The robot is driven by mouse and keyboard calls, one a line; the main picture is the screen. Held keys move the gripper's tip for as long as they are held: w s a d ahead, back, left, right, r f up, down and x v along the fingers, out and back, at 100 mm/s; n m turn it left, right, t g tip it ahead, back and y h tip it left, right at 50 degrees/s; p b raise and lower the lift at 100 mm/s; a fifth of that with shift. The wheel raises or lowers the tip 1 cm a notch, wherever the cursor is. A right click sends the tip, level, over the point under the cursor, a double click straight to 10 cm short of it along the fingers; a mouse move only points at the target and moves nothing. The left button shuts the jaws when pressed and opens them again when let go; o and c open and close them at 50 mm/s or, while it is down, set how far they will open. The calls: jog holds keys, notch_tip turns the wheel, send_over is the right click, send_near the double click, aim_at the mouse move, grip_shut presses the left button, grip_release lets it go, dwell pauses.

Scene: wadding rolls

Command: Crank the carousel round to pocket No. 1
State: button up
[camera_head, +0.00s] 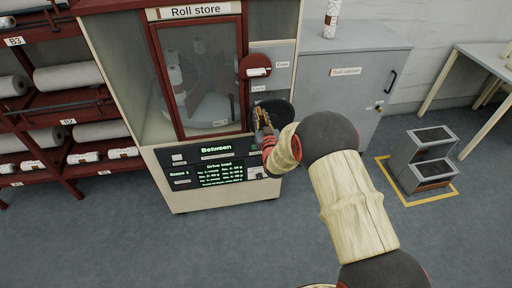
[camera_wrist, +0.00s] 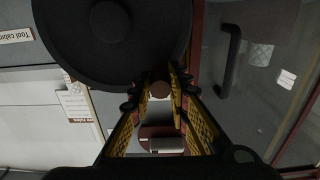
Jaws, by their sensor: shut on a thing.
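The roll store (camera_head: 190,12) is a cabinet with a red-framed glass door. Pale shapes of the carousel (camera_head: 210,108) show dimly behind the glass. The dark crank wheel (camera_head: 281,106) is at its right front, partly hidden by my gripper (camera_head: 262,117). In the wrist view the black wheel (camera_wrist: 75,30) fills the top. My gripper (camera_wrist: 160,92) is shut on the crank handle (camera_wrist: 160,89), whose brown round end shows between the yellow pads. The display (camera_head: 215,150) reads "Between". Pocket numbers inside are not readable.
A red round lock with a white lever (camera_head: 257,71) sits above the wheel, by "Free" and "Lock" labels. The glass door's dark handle (camera_wrist: 229,58) is near my gripper. A grey tool cabinet (camera_head: 350,75) stands right, a step stool (camera_head: 428,160) beyond. Roll shelves (camera_head: 60,105) stand left.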

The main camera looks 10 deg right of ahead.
jog(key=d, duration=0.1)
jog(key=d+r, duration=0.1)
jog(key=d, duration=0.1)
jog(key=shift+d+r, duration=0.45)
jog(key=shift+d, duration=0.85)
jog(key=o, duration=1)
jog(key=shift+r, duration=0.15)
jog(key=shift+c, duration=0.2)
jog(key=s, duration=1)
